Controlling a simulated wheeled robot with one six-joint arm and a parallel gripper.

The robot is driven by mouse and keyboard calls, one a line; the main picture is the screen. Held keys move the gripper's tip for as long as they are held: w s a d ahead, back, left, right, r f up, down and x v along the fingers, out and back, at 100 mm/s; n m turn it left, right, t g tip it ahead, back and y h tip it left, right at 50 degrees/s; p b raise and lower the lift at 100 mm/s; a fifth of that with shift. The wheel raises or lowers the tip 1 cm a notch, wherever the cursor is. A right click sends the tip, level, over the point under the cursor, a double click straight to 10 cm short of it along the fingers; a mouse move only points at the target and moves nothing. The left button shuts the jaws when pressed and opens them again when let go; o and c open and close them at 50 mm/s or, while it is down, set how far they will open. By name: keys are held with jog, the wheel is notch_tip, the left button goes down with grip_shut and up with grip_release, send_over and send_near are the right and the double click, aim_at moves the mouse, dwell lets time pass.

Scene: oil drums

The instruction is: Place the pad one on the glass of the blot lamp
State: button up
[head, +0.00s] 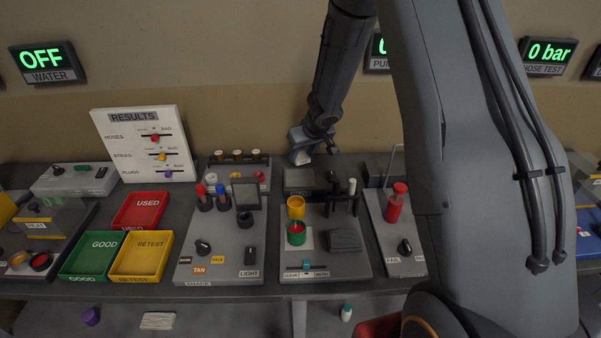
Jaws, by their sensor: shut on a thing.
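My gripper (312,150) is at the back of the middle of the bench, pointing down, above a dark box. It is shut on a small pale piece (301,157), which looks like pad one; no mark on it is readable. The grey board (222,267) labelled SHADE and LIGHT, left of my gripper, seems to be the blot lamp. It has a dark upright square panel (246,195), a dark ring (245,220), a knob and a switch. I cannot tell which part is its glass. The gripper is apart from this board.
The board on the right carries a yellow cup (296,208), a green-rimmed cup (296,233) and a dark block (344,240). A red bottle (396,203) stands farther right. GOOD (88,275), RETEST (138,276) and USED (137,226) trays sit left. My arm hides the right side.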

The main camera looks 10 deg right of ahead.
jog(key=shift+f+b, duration=3.75)
jog(key=shift+f, duration=0.1)
jog(key=o, duration=1)
